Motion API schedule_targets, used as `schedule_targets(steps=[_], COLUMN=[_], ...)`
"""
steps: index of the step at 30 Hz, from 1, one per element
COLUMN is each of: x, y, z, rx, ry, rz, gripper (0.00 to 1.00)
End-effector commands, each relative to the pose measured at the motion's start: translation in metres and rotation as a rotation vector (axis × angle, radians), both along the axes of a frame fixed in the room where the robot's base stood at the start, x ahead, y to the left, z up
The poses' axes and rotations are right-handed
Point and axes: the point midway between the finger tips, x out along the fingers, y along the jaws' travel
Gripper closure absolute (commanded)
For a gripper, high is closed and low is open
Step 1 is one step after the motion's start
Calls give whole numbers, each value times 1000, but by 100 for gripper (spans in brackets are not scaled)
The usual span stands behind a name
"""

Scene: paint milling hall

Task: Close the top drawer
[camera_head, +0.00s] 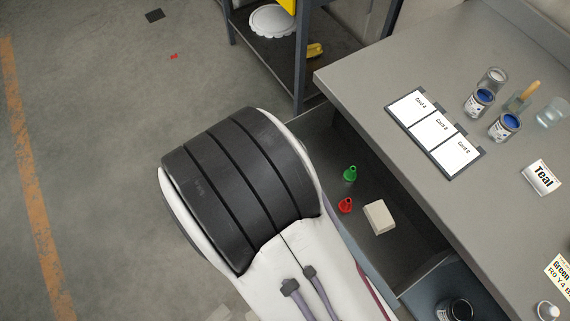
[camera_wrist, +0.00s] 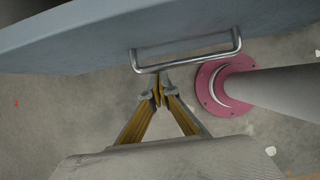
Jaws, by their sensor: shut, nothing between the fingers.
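The top drawer (camera_head: 318,121) is pulled out from under the grey workbench in the head view. In the head view my arm covers part of the drawer and hides the gripper.
The workbench top (camera_head: 400,75) carries a card tray (camera_head: 433,133), open blue paint cans (camera_head: 504,126), a glass jar (camera_head: 551,112) and a Teal label (camera_head: 541,177). A dark can (camera_head: 455,309) sits lower, beside the drawer. A shelf rack (camera_head: 300,60) stands behind.

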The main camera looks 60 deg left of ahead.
Motion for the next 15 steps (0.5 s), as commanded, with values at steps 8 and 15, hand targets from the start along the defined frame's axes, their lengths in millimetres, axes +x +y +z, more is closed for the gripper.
schedule_targets(steps=[8, 15], x=[30, 74], y=[-1, -1], z=[0, 0], rx=[0, 0], ry=[-1, -2], rz=[-6, -8], gripper=[100, 100])
